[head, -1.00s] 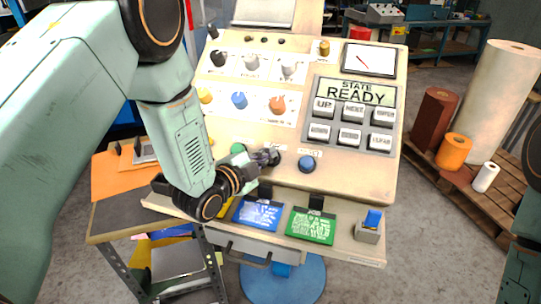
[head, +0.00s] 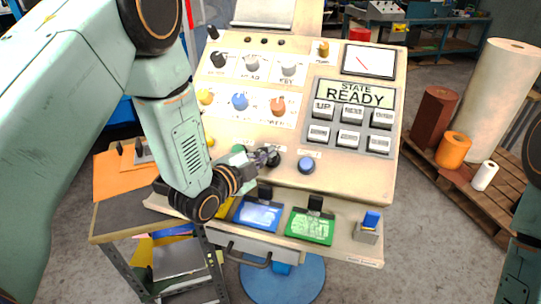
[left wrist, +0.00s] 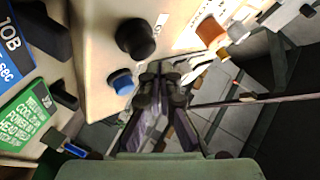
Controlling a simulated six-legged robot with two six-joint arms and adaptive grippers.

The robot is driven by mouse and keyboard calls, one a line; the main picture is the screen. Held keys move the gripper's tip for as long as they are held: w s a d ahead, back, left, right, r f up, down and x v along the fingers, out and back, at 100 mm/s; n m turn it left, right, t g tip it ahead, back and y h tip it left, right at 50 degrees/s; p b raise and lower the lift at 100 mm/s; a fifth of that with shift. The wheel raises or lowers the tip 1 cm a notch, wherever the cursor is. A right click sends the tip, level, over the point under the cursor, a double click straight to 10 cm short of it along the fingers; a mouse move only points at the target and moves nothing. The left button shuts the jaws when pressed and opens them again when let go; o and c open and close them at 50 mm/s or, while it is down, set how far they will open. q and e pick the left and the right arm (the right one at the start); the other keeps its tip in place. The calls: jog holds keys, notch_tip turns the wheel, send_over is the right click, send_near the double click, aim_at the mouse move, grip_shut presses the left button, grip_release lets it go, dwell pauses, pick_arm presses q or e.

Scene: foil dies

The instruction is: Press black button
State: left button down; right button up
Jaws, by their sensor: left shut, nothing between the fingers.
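The black button (head: 274,159) is a round knob low on the beige control panel (head: 366,183), between a green button (head: 238,149) and a blue button (head: 306,165). My left gripper (head: 262,157) is shut and empty, just left of the black button. From the head view I cannot tell if they touch. In the left wrist view, the black button (left wrist: 136,38) and the blue button (left wrist: 121,82) stand beside the left fingers (left wrist: 161,88). My right gripper is out of view; part of my right arm shows at the right edge.
The panel also bears a READY display (head: 355,93), grey keys, switches and coloured knobs. Blue (head: 259,215) and green (head: 311,227) cards are clipped along its lower ledge. A side shelf (head: 118,218) stands left; rolls on a pallet stand right.

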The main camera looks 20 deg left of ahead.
pick_arm(q)
jog(key=shift+s+r+p, duration=0.7)
jog(key=shift+r+p, duration=0.15)
jog(key=shift+r, duration=0.2)
jog(key=shift+s+r+p, duration=0.65)
jog(key=shift+r+p, duration=0.15)
jog(key=shift+r, duration=0.2)
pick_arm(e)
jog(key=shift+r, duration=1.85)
pick_arm(q)
jog(key=shift+f, duration=0.1)
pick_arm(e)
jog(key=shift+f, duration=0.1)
